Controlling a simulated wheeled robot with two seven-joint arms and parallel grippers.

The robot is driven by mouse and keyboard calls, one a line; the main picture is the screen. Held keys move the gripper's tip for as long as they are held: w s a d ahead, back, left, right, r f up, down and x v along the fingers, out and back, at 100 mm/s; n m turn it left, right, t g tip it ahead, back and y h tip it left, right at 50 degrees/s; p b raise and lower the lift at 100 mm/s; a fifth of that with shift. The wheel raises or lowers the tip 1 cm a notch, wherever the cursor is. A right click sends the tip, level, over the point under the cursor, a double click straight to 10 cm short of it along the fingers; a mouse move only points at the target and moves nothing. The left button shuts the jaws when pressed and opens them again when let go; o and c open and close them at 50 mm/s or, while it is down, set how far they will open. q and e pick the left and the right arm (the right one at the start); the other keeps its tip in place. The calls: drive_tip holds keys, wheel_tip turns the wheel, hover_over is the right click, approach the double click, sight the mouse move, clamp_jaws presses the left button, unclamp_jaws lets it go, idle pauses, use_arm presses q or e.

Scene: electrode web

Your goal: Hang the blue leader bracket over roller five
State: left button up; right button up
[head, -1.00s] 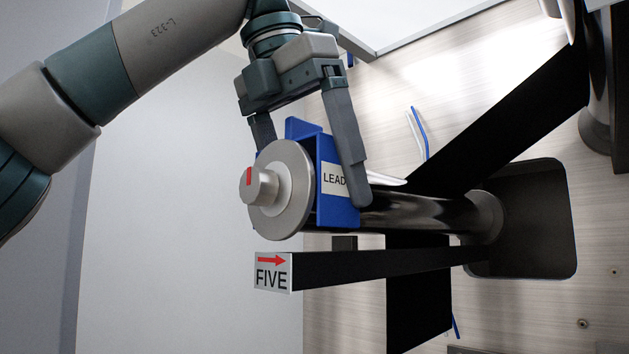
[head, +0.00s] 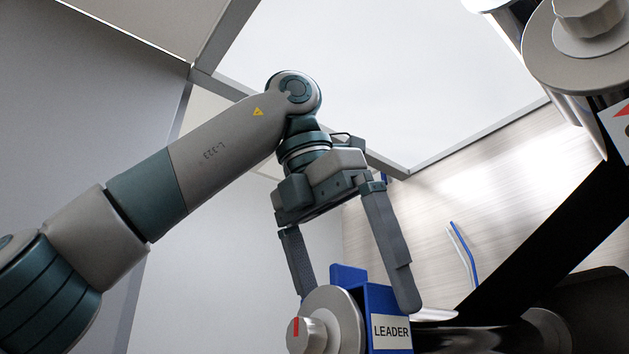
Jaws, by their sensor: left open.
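The blue leader bracket (head: 381,299) sits over the roller at the lower middle of the head view, just behind the roller's round metal end flange (head: 345,318). Its white label reads LEADER. The dark shiny roller (head: 470,338) runs back to the right from it; its lower part is cut off by the picture's edge. My left gripper (head: 355,303) is above the bracket with its fingers spread and pointing down, one on each side. The right finger's tip is close to the bracket's top edge; I cannot tell whether it touches. My right gripper is not in view.
A black web (head: 560,245) slants up to the right behind the roller. Another roller end (head: 580,50) stands at the upper right. Thin blue and white strips (head: 463,250) stand against the wood-grain back panel (head: 420,225). The space left of the roller is clear.

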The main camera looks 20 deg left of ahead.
use_arm(q)
drive_tip(key=p+v, duration=0.6)
drive_tip(key=v, duration=0.7)
drive_tip(key=shift+s+r, duration=0.2)
drive_tip(key=shift+s, duration=0.05)
drive_tip(key=shift+a, duration=0.15)
